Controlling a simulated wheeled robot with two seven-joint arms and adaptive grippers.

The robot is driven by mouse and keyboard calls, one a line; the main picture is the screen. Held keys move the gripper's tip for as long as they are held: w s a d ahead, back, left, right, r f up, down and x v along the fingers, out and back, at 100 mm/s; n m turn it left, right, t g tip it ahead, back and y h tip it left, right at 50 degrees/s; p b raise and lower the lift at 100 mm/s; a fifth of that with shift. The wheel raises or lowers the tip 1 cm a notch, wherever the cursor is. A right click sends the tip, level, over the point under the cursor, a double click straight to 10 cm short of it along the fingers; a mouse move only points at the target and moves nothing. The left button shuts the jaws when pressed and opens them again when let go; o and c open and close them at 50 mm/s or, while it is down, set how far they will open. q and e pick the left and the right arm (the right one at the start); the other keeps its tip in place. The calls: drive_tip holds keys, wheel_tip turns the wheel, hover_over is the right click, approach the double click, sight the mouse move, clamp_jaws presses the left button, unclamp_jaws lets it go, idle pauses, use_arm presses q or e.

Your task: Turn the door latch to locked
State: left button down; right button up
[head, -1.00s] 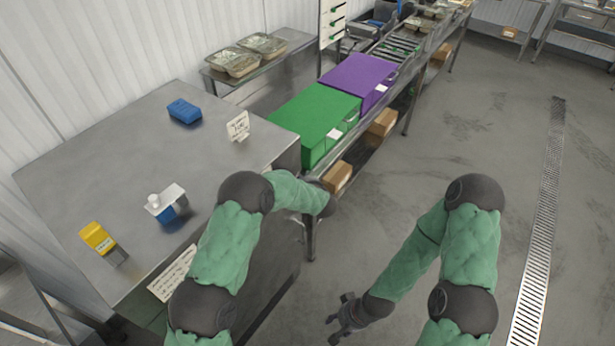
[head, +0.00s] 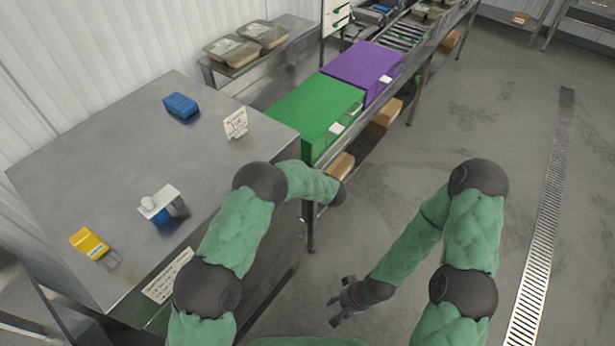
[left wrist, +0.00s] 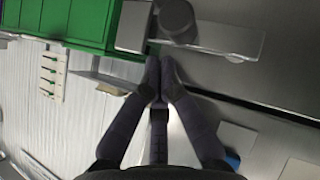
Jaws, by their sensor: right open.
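In the left wrist view a dark round knob (left wrist: 178,20) with a pale flat bar (left wrist: 220,38) stands out from a steel front (left wrist: 265,75); it may be the door latch, but I cannot tell its setting. My left gripper (left wrist: 160,66) has its fingertips together just below the knob in that view, with nothing seen between them; I cannot tell whether they touch it. In the head view the left hand is hidden at the end of my left arm, by the steel unit's right side. My right gripper (head: 334,311) is open and empty above the floor.
The steel top (head: 95,165) holds a blue block (head: 181,106), a white-and-blue carton (head: 160,205), a yellow item (head: 88,242) and a sign (head: 236,123). A green box (head: 312,112) and purple box (head: 361,68) stand behind on a rack. The floor (head: 430,140) at right is clear.

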use_arm(q)
drive_tip(key=shift+s+d, duration=0.1)
idle(0.4)
drive_tip(key=v, duration=1.1)
drive_tip(key=shift+s+r, duration=0.3)
drive_tip(key=shift+d+f, duration=0.1)
